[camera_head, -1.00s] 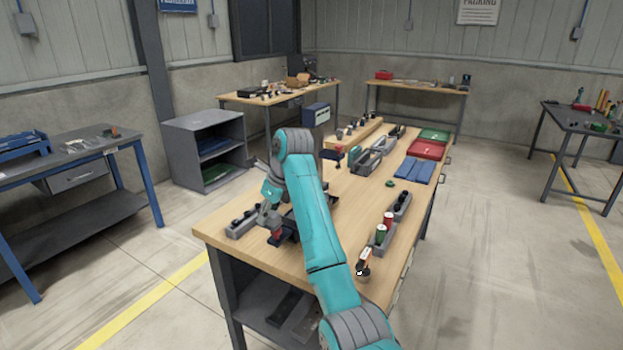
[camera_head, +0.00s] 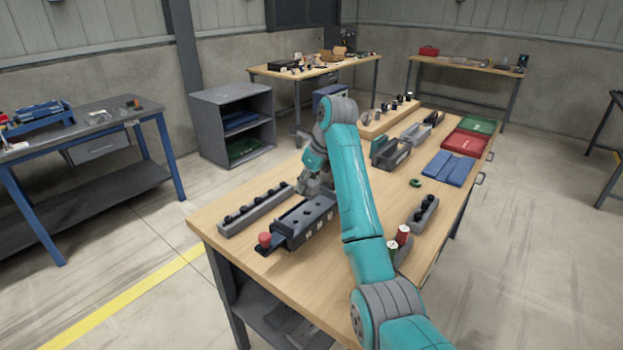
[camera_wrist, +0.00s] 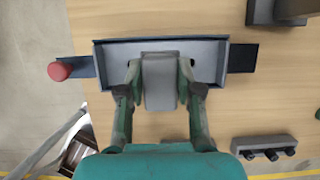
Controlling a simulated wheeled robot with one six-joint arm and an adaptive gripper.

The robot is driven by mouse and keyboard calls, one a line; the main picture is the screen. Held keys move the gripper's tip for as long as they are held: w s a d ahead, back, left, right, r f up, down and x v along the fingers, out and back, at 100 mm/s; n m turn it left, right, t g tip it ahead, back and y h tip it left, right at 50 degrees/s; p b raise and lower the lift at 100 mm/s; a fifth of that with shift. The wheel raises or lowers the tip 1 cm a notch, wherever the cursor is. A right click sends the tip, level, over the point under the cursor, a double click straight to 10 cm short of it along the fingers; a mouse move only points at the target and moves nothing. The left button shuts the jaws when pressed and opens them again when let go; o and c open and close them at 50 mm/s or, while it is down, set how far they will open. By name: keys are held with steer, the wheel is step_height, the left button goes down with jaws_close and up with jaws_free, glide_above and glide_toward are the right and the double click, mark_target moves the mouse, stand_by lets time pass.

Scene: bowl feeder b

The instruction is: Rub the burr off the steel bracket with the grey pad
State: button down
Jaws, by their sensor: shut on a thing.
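My gripper (camera_wrist: 160,90) points down over a dark, blue-rimmed tray (camera_wrist: 104,66) in the wrist view. Its fingers are closed on the two sides of a grey block (camera_wrist: 159,85), which looks like the grey pad. A red knob (camera_wrist: 60,71) sticks out at the tray's left end and a dark tab (camera_wrist: 242,58) at its right. In the head view my gripper (camera_head: 308,186) is low at the far end of a dark fixture (camera_head: 300,222) with a red knob (camera_head: 265,240). I cannot make out the steel bracket or its burr; whether the block touches anything is unclear.
A grey rail with black knobs (camera_head: 256,209) lies left of the fixture. A small grey rack (camera_head: 425,214) and red-topped cans (camera_head: 403,238) stand to the right. Bare bench top surrounds these.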

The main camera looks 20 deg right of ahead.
mark_target(306, 193)
steer(key=shift+w, duration=0.15)
steer(key=shift+a+f, duration=0.1)
steer(key=shift+f, duration=1.9)
